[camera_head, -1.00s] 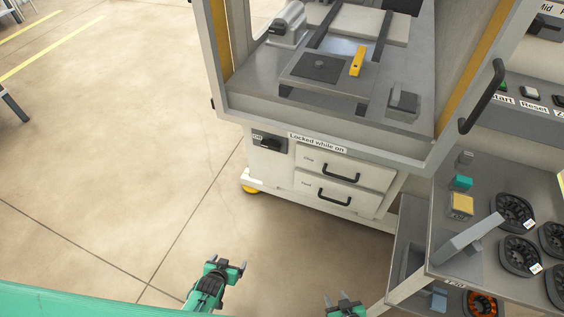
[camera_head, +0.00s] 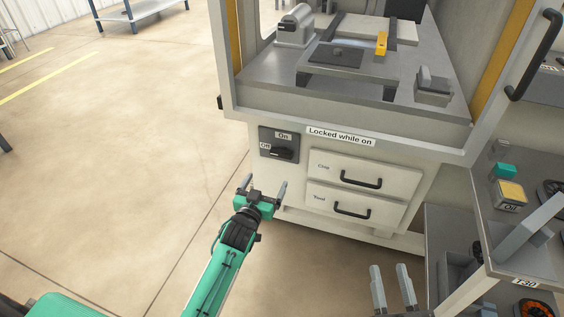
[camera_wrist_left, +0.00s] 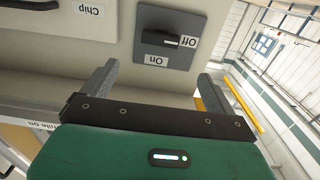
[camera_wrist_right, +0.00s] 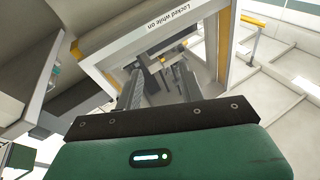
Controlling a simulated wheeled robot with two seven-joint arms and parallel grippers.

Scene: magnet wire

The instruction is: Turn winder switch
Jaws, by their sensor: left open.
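The winder switch (camera_head: 283,153) is a dark knob on a grey plate low on the white cabinet's front, with an "On" label above and an "Off" label to its left. In the left wrist view the knob (camera_wrist_left: 160,39) appears upside down, its bar lying level toward "Off". My left gripper (camera_head: 264,186) is open and empty, in front of and below the switch in the head view, apart from it. In the left wrist view its two fingers (camera_wrist_left: 158,80) frame the plate from below. My right gripper (camera_head: 390,275) is open and empty at the lower right.
A "Locked while on" label (camera_head: 341,135) and two drawers with black handles, Chip (camera_head: 361,181) and Tool (camera_head: 352,211), are right of the switch. The machine's bed (camera_head: 345,62) sits above. A grey cart (camera_head: 495,255) stands at right.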

